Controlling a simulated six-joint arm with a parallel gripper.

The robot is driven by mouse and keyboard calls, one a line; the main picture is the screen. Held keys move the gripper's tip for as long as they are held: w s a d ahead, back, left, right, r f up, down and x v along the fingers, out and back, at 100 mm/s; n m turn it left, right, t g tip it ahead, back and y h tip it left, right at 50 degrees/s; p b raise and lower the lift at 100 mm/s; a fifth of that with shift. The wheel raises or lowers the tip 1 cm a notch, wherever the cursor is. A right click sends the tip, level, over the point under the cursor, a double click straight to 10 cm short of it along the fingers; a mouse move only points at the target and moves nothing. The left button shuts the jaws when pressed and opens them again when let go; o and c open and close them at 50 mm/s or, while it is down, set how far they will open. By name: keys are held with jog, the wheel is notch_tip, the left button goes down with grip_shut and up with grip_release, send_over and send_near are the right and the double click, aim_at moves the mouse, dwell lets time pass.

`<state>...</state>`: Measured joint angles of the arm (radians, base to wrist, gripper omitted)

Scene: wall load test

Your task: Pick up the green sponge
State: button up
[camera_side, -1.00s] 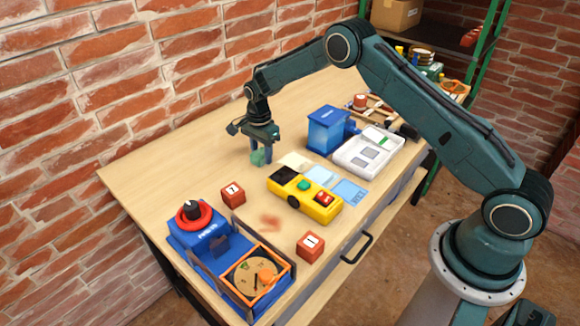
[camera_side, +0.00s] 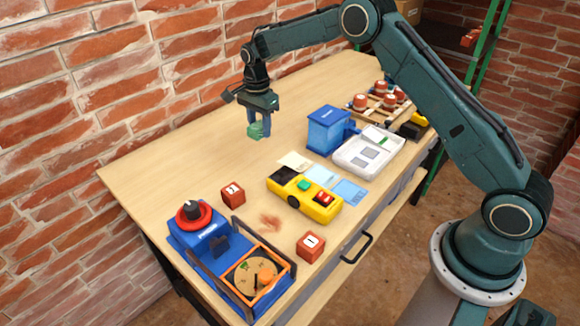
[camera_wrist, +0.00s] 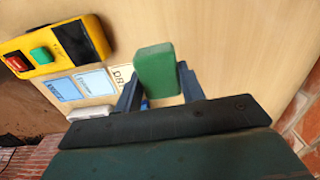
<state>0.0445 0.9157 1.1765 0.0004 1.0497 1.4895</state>
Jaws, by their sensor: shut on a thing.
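The green sponge (camera_side: 257,131) is between the fingers of my gripper (camera_side: 259,124) in the side view, held above the table towards its far left part. In the wrist view the green sponge (camera_wrist: 156,70) is a green block, with the blue fingers of my gripper (camera_wrist: 158,88) on either side of it. The fingers are shut on it. Parts of the fingertips are hidden behind the sponge in the wrist view.
A yellow control box (camera_side: 304,195) with green and red buttons lies mid-table beside several cards. A blue box (camera_side: 328,130) and a white tray (camera_side: 368,150) stand to the right. Two red number cubes (camera_side: 233,194) and a blue device (camera_side: 200,235) are at the front. The table around the gripper is clear.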

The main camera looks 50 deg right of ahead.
aim_at(258, 126)
notch_tip(258, 126, up, 10)
jog(key=shift+r, duration=0.25)
dwell(0.5)
jog(key=o, duration=0.3)
jog(key=shift+c, duration=1.2)
jog(key=shift+s+a+f, duration=0.15)
jog(key=shift+a+f, duration=0.2)
jog(key=shift+a, duration=0.1)
jog(key=s+a+f+n, duration=0.9)
jog(key=s+a+f, duration=0.2)
jog(key=s+a, duration=0.3)
jog(key=shift+a+f, duration=0.15)
jog(key=shift+a, duration=0.2)
